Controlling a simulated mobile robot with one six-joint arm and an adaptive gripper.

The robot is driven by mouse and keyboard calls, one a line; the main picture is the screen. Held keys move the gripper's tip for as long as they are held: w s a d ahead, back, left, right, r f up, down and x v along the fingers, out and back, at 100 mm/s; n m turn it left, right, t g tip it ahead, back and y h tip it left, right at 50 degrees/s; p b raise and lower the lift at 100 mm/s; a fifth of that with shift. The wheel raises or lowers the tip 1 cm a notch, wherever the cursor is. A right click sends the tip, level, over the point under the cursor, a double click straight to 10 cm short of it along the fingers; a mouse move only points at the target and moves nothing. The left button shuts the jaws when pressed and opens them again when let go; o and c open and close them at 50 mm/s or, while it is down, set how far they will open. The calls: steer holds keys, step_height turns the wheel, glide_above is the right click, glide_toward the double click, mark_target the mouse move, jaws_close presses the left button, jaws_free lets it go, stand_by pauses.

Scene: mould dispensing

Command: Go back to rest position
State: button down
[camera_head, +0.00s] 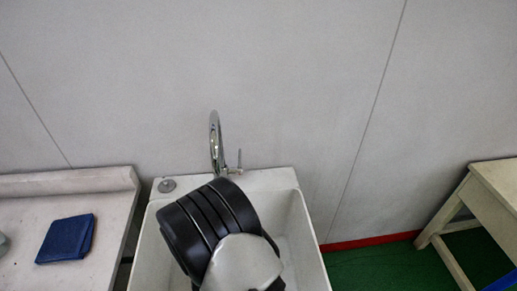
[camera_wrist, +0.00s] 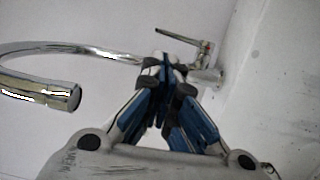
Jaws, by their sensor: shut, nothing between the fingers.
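My gripper (camera_wrist: 164,72) shows in the wrist view with its blue-padded fingers brought together at the tips, empty. Beyond and around the tips is the chrome tap (camera_wrist: 100,52), its curved spout on the left and its lever at the top. In the head view my black and grey arm is over the white sink (camera_head: 309,252). It hides much of the basin, and the fingers cannot be made out there. The tap (camera_head: 215,142) stands at the sink's back edge, just behind my arm.
A pale counter (camera_head: 110,215) with a folded blue cloth (camera_head: 67,239) is left of the sink. A wooden table (camera_head: 497,185) stands at the far right on the green floor (camera_head: 385,267). A grey wall (camera_head: 300,80) closes off the back.

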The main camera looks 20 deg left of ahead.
steer(key=w+d+r+m+g, duration=0.3)
steer(key=w+d+r+m, duration=0.2)
steer(key=w+r, duration=0.25)
steer(key=s+d+r+m+g, duration=0.2)
steer(key=d+r+m+g, duration=0.25)
steer(key=d+r, duration=0.6)
steer(key=s+d+m+g+h, duration=0.5)
steer(key=s+d+m, duration=0.7)
steer(key=s+d, duration=1.5)
steer(key=shift+s+d, duration=0.25)
steer(key=shift+d, duration=0.15)
steer(key=shift+a+g, duration=0.1)
steer(key=shift+g, duration=0.15)
